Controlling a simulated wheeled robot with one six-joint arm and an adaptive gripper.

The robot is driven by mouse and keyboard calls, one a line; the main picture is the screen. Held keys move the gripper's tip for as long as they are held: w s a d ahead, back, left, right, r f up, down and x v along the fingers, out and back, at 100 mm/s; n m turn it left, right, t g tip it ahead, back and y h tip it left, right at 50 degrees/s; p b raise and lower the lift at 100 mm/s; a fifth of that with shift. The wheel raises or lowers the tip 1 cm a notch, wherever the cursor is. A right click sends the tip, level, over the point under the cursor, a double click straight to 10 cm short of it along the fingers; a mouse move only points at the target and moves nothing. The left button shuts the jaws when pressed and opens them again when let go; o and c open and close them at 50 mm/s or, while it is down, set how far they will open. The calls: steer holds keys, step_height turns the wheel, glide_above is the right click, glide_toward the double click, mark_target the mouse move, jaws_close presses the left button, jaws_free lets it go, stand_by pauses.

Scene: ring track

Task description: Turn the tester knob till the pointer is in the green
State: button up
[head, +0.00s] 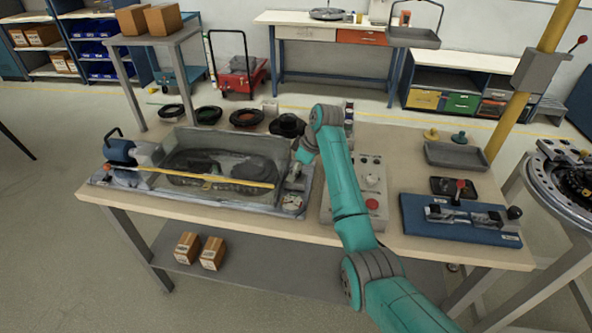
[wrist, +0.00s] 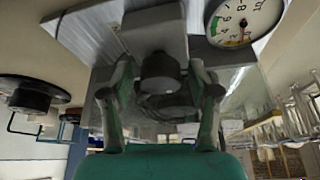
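The tester (head: 220,165) is a long grey machine with an open trough on the table, with a blue part at its left end. In the wrist view a dark grey round knob (wrist: 160,68) sticks out of a grey block. My gripper (wrist: 162,80) is open, with one teal finger on each side of the knob and gaps showing between. A white round gauge (wrist: 240,20) is at the top right, cut by the frame edge. It has a green band on its left and an orange band below. Its pointer appears to aim down, near the orange. In the head view my arm hides the gripper's surroundings.
A grey control box (head: 372,180) with a red button stands right of the tester. A blue fixture (head: 460,218) and a grey tray (head: 455,156) lie farther right. Several black rings (head: 247,118) lie behind the tester. Two boxes (head: 212,253) rest on the lower shelf.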

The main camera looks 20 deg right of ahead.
steer(key=c, duration=0.8)
steer(key=shift+m, duration=0.4)
steer(key=shift+m+t+h, duration=0.4)
steer(key=shift+m+t, duration=0.1)
steer(key=shift+m, duration=0.5)
steer(key=m, duration=0.2)
steer(key=m+h, duration=0.1)
steer(key=m, duration=0.1)
steer(key=shift+m+t+h, duration=0.3)
steer(key=m+h, duration=0.1)
steer(key=m, duration=0.2)
steer(key=m+h, duration=0.1)
steer(key=m, duration=0.2)
steer(key=shift+m+h, duration=0.4)
